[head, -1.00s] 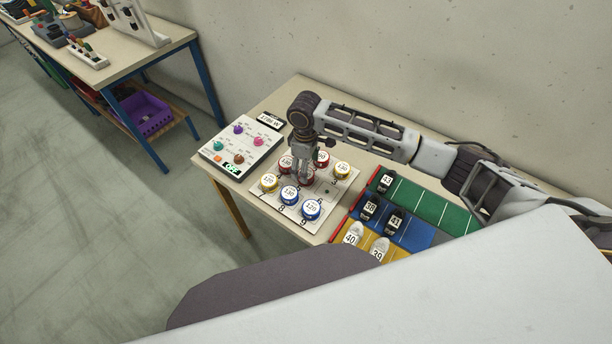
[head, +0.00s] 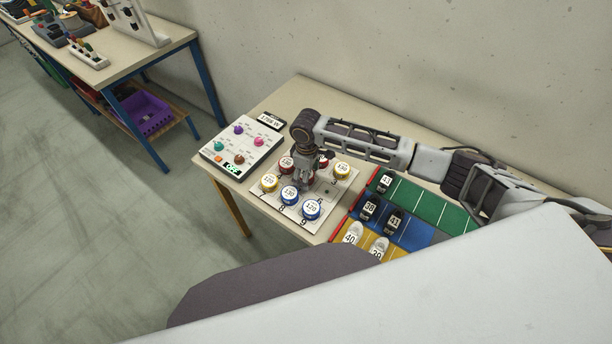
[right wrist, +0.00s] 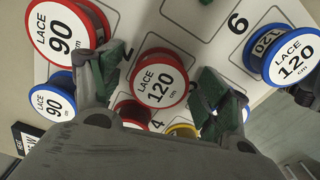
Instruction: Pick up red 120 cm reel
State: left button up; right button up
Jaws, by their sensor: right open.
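The red reel labelled LACE 120 cm (right wrist: 160,80) stands label up on the white numbered board (head: 339,204). In the right wrist view it lies between the two green-padded fingers of my right gripper (right wrist: 157,84), with a gap on each side. The gripper is open and holds nothing. In the head view my right gripper (head: 308,182) points down over the middle of the board and hides most of this reel. My left gripper is not in view.
Close around are a red 90 reel (right wrist: 62,34), a blue 90 reel (right wrist: 52,103), a blue 120 reel (right wrist: 293,58) and a yellow reel (right wrist: 184,130). A control panel (head: 241,151) stands left of the board. Shoes on coloured mats (head: 432,204) lie right.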

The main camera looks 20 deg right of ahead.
jog(key=shift+c, duration=0.2)
jog(key=c, duration=1.1)
jog(key=shift+r, duration=0.1)
jog(key=shift+r+b, duration=0.35)
jog(key=shift+r, duration=4.6)
